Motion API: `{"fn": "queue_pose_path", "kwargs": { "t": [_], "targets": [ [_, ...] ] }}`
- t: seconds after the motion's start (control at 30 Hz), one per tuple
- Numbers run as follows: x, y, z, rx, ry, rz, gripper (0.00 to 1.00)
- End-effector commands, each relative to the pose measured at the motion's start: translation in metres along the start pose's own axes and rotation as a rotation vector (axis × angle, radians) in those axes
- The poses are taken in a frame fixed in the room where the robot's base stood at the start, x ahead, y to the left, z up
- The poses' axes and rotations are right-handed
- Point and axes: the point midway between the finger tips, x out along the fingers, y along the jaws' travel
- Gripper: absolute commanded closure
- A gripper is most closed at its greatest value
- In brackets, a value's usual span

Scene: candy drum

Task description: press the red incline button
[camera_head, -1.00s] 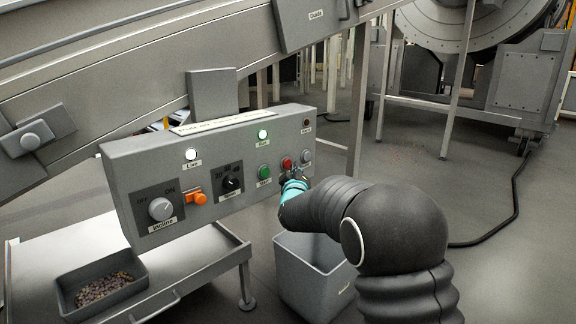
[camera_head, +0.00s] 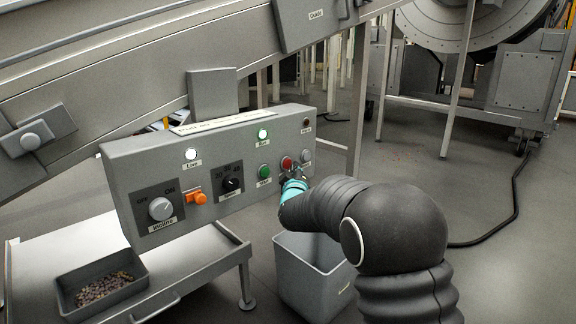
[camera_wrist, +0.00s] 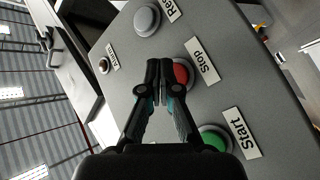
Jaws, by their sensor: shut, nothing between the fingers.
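The red button (camera_head: 287,162) is on the right part of the grey control panel (camera_head: 240,203), between the green button (camera_head: 264,171) and a grey-white button (camera_head: 306,156). In the wrist view the red button (camera_wrist: 181,74) has a label reading "Stop". My gripper (camera_wrist: 161,66) is shut and empty, its fingertips over the left edge of the red button and hiding part of it. I cannot tell whether they touch it. In the head view my gripper (camera_head: 294,175) is just below the red button.
The green "Start" button (camera_wrist: 213,139) is close to my gripper on the panel. A black dial (camera_head: 231,184), an orange switch (camera_head: 200,198) and a grey knob (camera_head: 160,209) are further left. A grey bin (camera_head: 312,275) stands below.

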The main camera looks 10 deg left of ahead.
Motion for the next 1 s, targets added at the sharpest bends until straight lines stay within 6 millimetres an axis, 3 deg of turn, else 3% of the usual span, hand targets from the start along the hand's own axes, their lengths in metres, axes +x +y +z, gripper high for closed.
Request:
{"fn": "queue_pose_path", "kwargs": {
  "t": [1.0],
  "targets": [
    [0.0080,-0.0057,-0.0061,-0.001,0.000,-0.001,1.00]
  ]
}}
